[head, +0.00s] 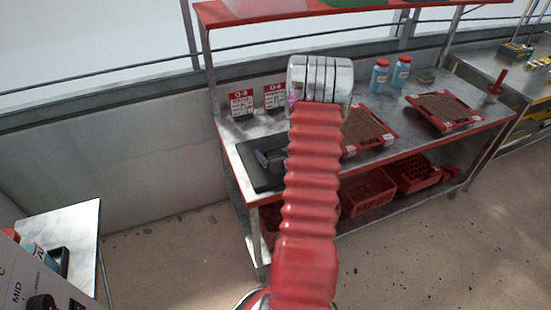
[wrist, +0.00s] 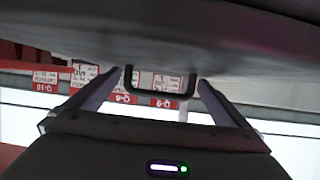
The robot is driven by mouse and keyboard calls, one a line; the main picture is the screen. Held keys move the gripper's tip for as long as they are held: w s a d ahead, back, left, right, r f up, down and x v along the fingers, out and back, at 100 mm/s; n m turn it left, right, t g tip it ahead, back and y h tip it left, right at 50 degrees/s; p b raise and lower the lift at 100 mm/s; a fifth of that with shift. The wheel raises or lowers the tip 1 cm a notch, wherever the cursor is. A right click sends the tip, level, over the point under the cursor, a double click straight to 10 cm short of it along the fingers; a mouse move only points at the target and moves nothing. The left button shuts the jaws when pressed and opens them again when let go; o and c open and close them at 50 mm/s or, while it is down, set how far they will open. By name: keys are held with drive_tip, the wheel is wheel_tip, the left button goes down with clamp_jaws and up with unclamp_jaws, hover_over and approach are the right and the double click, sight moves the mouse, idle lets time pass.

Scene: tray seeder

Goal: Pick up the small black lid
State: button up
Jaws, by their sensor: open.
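A flat black panel (head: 258,180), which looks like the black lid, lies on the left end of the metal bench. In the wrist view, a dark flat surface fills the top, and a black U-shaped handle (wrist: 160,96) stands out from it. My gripper (wrist: 160,78) is open, one finger on each side of the handle, with gaps visible. It holds nothing. In the head view, a grey part that seems to be my gripper (head: 268,158) shows over the panel. My red arm hides the panel's right side and most of the gripper.
The metal bench (head: 232,131) also holds two red-rimmed soil trays (head: 449,109), blue bottles (head: 379,77) and red-and-white label cards (head: 242,103). Red crates (head: 368,193) sit on its lower shelf. A red upper shelf (head: 262,14) overhangs it. A side table (head: 82,225) stands at the left.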

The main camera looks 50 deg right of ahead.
drive_tip(key=shift+c, duration=0.6)
drive_tip(key=c, duration=1.1)
drive_tip(key=shift+r, duration=5)
